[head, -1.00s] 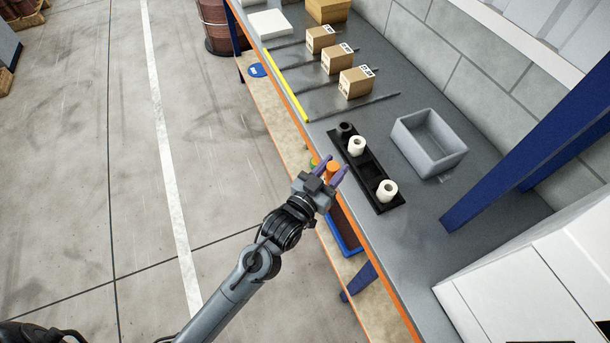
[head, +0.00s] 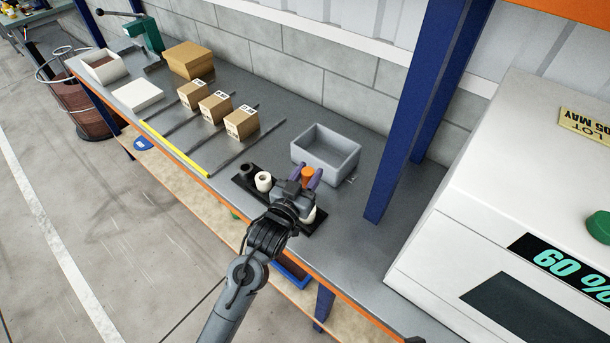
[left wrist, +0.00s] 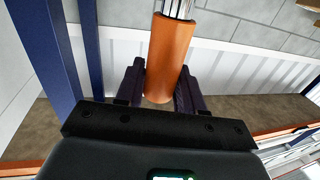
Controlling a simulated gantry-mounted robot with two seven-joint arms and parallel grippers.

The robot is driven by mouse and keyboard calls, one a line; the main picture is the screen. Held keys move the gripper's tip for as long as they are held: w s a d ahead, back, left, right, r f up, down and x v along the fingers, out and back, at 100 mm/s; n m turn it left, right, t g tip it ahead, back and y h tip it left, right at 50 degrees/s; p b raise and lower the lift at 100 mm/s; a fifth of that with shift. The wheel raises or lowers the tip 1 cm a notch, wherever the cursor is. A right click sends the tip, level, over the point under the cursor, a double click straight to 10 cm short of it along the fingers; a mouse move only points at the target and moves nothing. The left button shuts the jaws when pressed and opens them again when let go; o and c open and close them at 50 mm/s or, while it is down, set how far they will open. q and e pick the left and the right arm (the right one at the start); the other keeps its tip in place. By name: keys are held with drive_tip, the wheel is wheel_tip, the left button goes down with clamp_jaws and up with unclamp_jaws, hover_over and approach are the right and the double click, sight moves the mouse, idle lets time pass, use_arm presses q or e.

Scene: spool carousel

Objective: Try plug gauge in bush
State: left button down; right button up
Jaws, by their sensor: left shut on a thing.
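The plug gauge has an orange handle (head: 308,172) and a bright metal end (left wrist: 178,8), which shows only in the left wrist view. My left gripper (head: 306,177) is shut on the orange handle (left wrist: 168,58), one dark purple finger on each side. It holds the gauge over the right part of a black tray (head: 242,183). A white bush (head: 263,181) stands upright in the tray, left of my gripper. A second white bush (head: 309,215) is partly hidden behind my gripper. A black ring-like piece (head: 247,170) stands at the tray's left end. My right gripper is not in view.
A grey open bin (head: 326,150) stands just behind the tray. Several cartons (head: 241,122) stand to the left among dark rails. A blue post (head: 405,130) and a white machine (head: 480,220) bound the right side. The bench behind the bin is clear.

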use_arm(q)
drive_tip(key=shift+f+b, duration=1.9)
drive_tip(key=shift+f, duration=0.1)
drive_tip(key=shift+f+b, duration=0.3)
drive_tip(key=shift+f, duration=0.55)
drive_tip(key=shift+f, duration=0.6)
drive_tip(key=shift+f+b, duration=0.5)
drive_tip(key=shift+f, duration=0.05)
drive_tip(key=shift+f+b, duration=0.35)
drive_tip(key=shift+f, duration=0.35)
drive_tip(key=shift+f, duration=0.15)
idle(0.5)
